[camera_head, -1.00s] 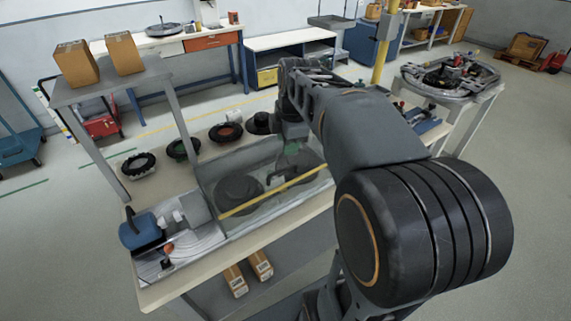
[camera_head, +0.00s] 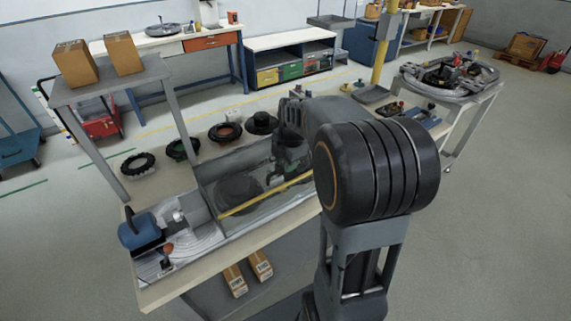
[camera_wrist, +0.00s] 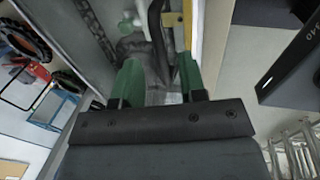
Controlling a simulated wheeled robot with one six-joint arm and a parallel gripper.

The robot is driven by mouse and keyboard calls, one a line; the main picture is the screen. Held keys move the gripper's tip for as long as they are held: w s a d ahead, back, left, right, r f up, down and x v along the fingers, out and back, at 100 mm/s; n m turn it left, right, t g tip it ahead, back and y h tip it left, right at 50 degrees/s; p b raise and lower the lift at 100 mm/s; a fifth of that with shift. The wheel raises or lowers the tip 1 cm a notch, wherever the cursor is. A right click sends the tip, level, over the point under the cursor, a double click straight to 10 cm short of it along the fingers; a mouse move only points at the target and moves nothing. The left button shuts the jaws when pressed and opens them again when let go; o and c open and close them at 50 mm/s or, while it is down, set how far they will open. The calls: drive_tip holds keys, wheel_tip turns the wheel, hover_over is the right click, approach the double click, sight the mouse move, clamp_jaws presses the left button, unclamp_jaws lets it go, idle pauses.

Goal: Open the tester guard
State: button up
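The tester guard (camera_head: 240,187) is a clear, box-like cover on the bench, with a yellow bar (camera_head: 262,195) along its front upper edge. The guard looks closed over dark round parts. My gripper (camera_head: 290,160) is at the guard's right part, close to the bar's right end. In the wrist view its two green fingers (camera_wrist: 158,62) are apart, with grey parts visible between and beyond them. A yellow strip (camera_wrist: 194,22) runs just right of the right finger. I cannot tell whether the fingers touch the guard or bar.
A blue device (camera_head: 140,232) stands on the bench left of the guard. Several black rings (camera_head: 180,148) lie behind it. A shelf with two cartons (camera_head: 75,62) rises at the back left. A yellow post (camera_head: 382,50) and a ring-track table (camera_head: 450,75) are at the right.

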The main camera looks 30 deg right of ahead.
drive_tip(key=shift+w+f, duration=0.2)
drive_tip(key=shift+f, duration=0.8)
clamp_jaws()
